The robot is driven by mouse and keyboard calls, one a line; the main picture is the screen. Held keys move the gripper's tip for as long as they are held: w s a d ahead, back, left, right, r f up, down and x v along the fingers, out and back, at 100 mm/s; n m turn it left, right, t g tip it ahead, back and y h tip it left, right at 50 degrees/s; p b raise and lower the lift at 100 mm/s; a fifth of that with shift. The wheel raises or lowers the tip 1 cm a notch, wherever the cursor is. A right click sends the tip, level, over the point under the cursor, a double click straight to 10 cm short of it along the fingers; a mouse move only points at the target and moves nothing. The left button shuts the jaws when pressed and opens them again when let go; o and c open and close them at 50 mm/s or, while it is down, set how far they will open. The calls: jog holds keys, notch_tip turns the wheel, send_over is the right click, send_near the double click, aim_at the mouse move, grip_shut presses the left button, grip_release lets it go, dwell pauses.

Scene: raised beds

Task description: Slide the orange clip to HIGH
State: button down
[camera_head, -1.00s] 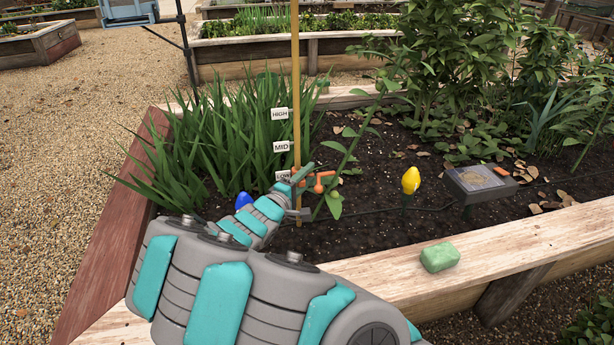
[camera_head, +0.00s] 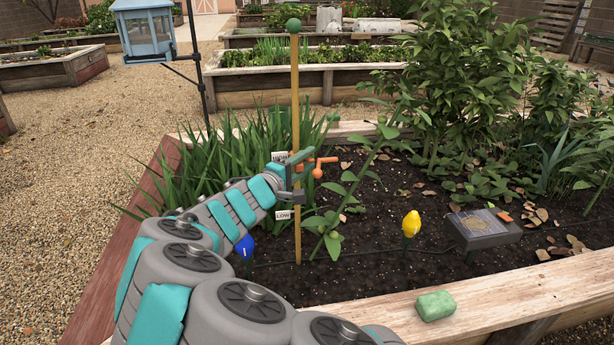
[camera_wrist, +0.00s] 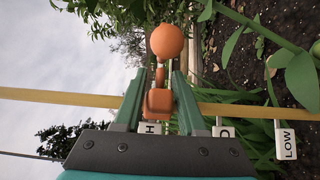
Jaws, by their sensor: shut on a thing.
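The orange clip (camera_head: 325,161) is on the upright wooden stake (camera_head: 296,100), with its arm and round knob pointing right. My gripper (camera_head: 300,168) is around it, and the wrist view shows both green fingers shut on the clip body (camera_wrist: 158,104), knob (camera_wrist: 167,42) outward. The HIGH label (camera_head: 279,156) is partly covered by my gripper; in the wrist view it sits just behind the clip (camera_wrist: 150,128), about level with it. The LOW label (camera_head: 283,215) is well below. The middle label (camera_wrist: 223,132) is partly hidden in the wrist view and covered by my arm in the head view.
A leaning green plant stem (camera_head: 358,178) stands right of the stake. A yellow light (camera_head: 411,224), a blue light (camera_head: 245,247) and a dark box (camera_head: 485,228) stand in the soil. A green block (camera_head: 435,306) lies on the wooden bed edge. Long leaves crowd the left side.

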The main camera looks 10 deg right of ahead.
jog(key=shift+r, duration=0.6)
jog(key=c, duration=0.7)
grip_release()
jog(key=shift+r, duration=0.1)
jog(key=shift+s+a, duration=0.15)
jog(key=shift+a, duration=0.05)
jog(key=v, duration=0.7)
jog(key=shift+s+a+b, duration=0.15)
jog(key=shift+b, duration=0.15)
